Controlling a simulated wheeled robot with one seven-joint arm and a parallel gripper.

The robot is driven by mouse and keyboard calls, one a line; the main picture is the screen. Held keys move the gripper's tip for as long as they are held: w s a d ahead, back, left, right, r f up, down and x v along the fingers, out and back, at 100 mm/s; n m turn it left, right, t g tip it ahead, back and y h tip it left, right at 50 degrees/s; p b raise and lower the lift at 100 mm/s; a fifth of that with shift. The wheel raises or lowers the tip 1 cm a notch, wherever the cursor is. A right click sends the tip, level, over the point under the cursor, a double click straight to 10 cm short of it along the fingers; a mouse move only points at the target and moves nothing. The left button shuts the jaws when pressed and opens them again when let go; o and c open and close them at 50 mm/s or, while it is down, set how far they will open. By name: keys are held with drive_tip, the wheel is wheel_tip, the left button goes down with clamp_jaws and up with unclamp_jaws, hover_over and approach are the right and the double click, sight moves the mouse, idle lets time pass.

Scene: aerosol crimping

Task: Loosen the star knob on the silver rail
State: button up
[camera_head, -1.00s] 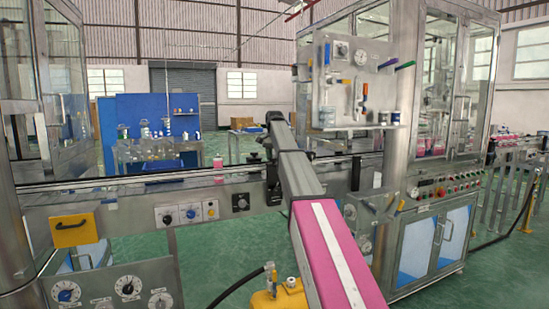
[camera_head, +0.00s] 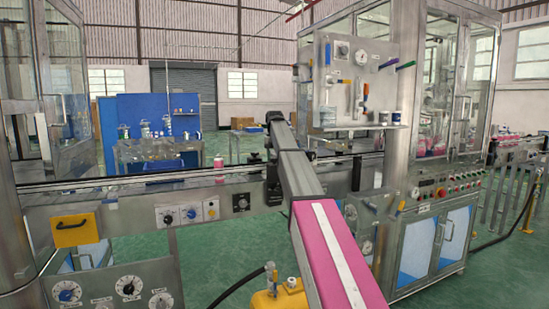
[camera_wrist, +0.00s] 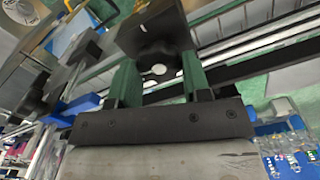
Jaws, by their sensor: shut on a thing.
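In the wrist view, my gripper's (camera_wrist: 159,76) two green fingers stand on either side of a black knob (camera_wrist: 152,52) with a round silver centre. The fingers are shut on this star knob, whose outline is partly hidden by shadow and by the fingers. The silver rail (camera_wrist: 250,45) runs beside it. In the head view, the silver rail (camera_head: 120,181) runs along the conveyor. There, my grey and pink arm reaches to the rail and hides most of the grip.
A control panel (camera_head: 450,187) and glazed cabinet stand at right. A pink can (camera_head: 218,163) is on the line. A yellow tank (camera_head: 278,300) stands low beside my arm.

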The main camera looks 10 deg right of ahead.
idle(0.3)
drive_tip(key=o, duration=0.9)
drive_tip(key=shift+o, duration=0.2)
